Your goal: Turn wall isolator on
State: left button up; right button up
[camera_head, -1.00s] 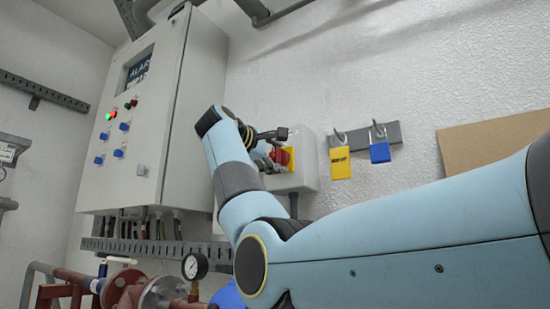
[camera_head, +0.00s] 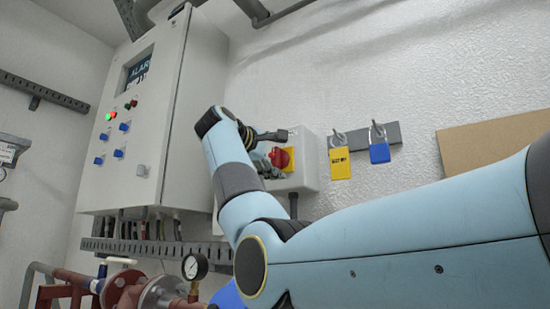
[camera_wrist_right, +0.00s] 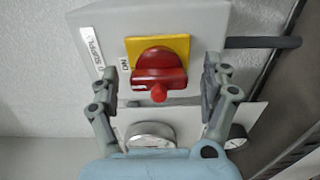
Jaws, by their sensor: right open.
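The wall isolator is a light grey box (camera_head: 307,168) on the white wall, with a red rotary knob (camera_head: 281,157) on a yellow plate. In the right wrist view the red knob (camera_wrist_right: 158,70) sits on its yellow plate (camera_wrist_right: 184,45), with an "ON" label beside the plate. My right gripper (camera_head: 268,153) is at the front of the isolator, partly hiding it. In the right wrist view its open fingers (camera_wrist_right: 163,78) stand on either side of the knob, with gaps between. I cannot tell whether they touch the box. My left gripper is not in view.
A grey control cabinet (camera_head: 147,110) stands left of the isolator. A yellow padlock (camera_head: 340,163) and a blue padlock (camera_head: 379,152) hang at its right. A brown board (camera_head: 490,143) is farther right. A pressure gauge (camera_head: 195,266) and red pipework are below.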

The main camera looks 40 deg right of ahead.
jog(key=shift+a, duration=0.1)
jog(key=v, duration=1.1)
jog(key=shift+s+a, duration=0.2)
jog(key=shift+a, duration=0.15)
jog(key=shift+f, duration=0.1)
